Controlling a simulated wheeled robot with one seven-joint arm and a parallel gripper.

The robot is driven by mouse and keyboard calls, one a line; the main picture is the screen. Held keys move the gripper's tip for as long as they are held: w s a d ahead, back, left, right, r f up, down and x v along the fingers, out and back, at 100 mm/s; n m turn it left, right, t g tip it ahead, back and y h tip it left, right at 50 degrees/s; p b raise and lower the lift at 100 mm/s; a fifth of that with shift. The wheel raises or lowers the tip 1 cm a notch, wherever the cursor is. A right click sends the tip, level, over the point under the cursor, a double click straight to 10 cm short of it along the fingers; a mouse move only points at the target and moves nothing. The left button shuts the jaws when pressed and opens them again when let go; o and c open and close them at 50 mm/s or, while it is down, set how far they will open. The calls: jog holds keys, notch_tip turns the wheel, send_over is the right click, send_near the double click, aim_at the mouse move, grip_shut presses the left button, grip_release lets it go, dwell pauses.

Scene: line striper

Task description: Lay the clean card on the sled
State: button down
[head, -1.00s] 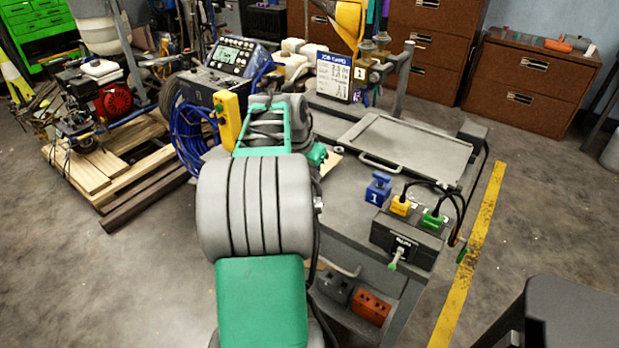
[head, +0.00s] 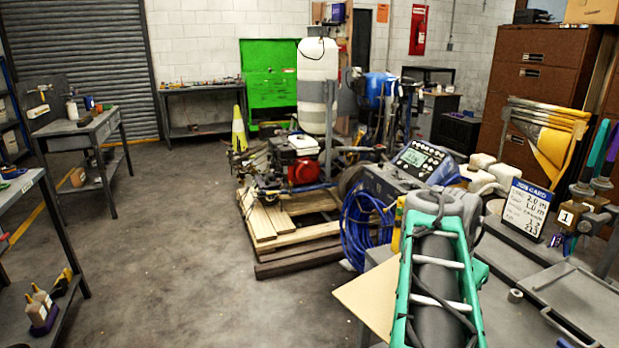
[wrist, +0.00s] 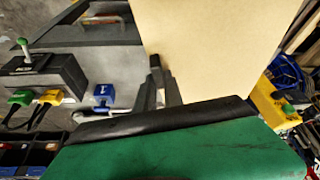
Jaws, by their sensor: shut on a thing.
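A plain beige card (head: 368,298) sticks out to the left of my arm in the head view. It fills the upper middle of the wrist view (wrist: 215,50). My gripper (wrist: 158,82) is shut on the card's near edge in the wrist view; the arm hides it in the head view. A flat grey tray with a raised rim and handle (head: 585,298), which may be the sled, lies on the bench at the lower right. It is cut off by the frame edge, and no card shows on its visible part.
A job card sign (head: 525,208) and a clamp post (head: 590,205) stand behind the tray. A control panel (head: 420,160) and blue hose coil (head: 365,230) are beyond my arm. A pallet with an engine (head: 300,165) is further left. The floor at left is open.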

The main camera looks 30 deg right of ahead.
aim_at(373, 297)
jog(key=w+f+n, duration=0.1)
jog(key=w+a+f+n+t, duration=0.1)
jog(key=w+f+n, duration=0.1)
jog(key=shift+w+a+f+n+y, duration=0.3)
jog(key=shift+w+f, duration=0.1)
jog(key=w+a+n+p, duration=0.1)
jog(key=w+a, duration=0.1)
jog(key=a, duration=0.1)
jog(key=w+a+f+n+t, duration=0.1)
jog(key=w+a+n, duration=0.1)
jog(key=w+a, duration=0.1)
jog(key=w+a+n+t+y+p, duration=0.1)
jog(key=w+a+n, duration=0.1)
jog(key=a, duration=0.1)
jog(key=shift+w+a+f+p, duration=0.15)
jog(key=shift+w+f+p, duration=0.2)
jog(key=w+a+r+n+y+p, duration=0.1)
jog(key=w+a+r+n+p, duration=0.1)
jog(key=a, duration=1.1)
jog(key=w+a+r+n+t+y+p, duration=0.1)
jog(key=w+a+r+n+y+p, duration=0.1)
jog(key=a, duration=1)
jog(key=w+r+n+p, duration=0.1)
jog(key=w+n+p, duration=0.1)
jog(key=n+p, duration=0.1)
jog(key=shift+a+n, duration=0.35)
jog(key=shift+n, duration=0.25)
jog(key=shift+r, duration=0.1)
